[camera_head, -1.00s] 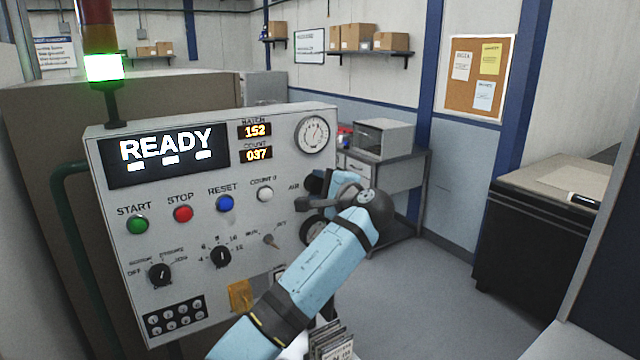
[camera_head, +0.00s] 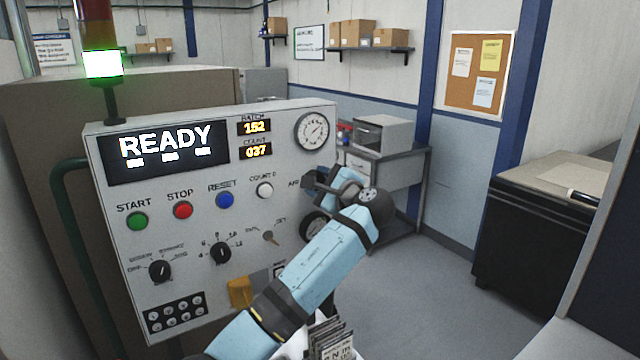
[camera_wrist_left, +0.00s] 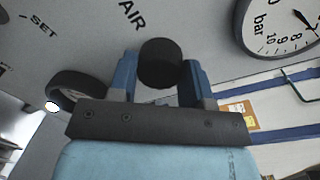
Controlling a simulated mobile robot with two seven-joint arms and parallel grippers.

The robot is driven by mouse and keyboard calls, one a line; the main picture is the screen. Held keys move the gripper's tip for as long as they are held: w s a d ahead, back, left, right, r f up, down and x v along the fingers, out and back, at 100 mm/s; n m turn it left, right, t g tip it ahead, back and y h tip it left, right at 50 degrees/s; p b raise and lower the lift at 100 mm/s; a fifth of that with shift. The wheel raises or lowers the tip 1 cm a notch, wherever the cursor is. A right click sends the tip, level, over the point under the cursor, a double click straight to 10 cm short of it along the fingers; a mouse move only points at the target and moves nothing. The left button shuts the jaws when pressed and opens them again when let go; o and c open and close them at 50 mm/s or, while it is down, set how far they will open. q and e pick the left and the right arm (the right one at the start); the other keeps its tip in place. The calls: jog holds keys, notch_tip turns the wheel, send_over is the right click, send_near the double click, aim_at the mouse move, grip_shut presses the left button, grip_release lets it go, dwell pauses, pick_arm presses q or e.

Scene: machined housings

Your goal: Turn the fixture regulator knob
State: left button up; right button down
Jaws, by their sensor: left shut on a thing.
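The regulator knob is a short black cylinder (camera_wrist_left: 160,62) under the word AIR on the grey panel, seen in the left wrist view. My left gripper (camera_wrist_left: 160,82) has its two blue fingers on either side of the knob, shut on it. In the head view my left gripper (camera_head: 326,183) is at the panel's right edge, below the round gauge (camera_head: 311,131), and hides the knob. The gauge, marked bar, also shows in the left wrist view (camera_wrist_left: 283,24). My right gripper is out of view.
The control panel (camera_head: 105,190) has a READY display (camera_head: 167,148), coloured buttons and rotary switches left of my arm. A black round part (camera_head: 313,228) sits just below my gripper. A workbench (camera_head: 395,180) stands behind, and the floor (camera_head: 420,290) to the right is clear.

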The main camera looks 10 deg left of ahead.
pick_arm(q)
jog(key=shift+f, duration=0.1)
jog(key=o, duration=0.9)
jog(key=b+v, duration=0.4)
jog(key=v, duration=1)
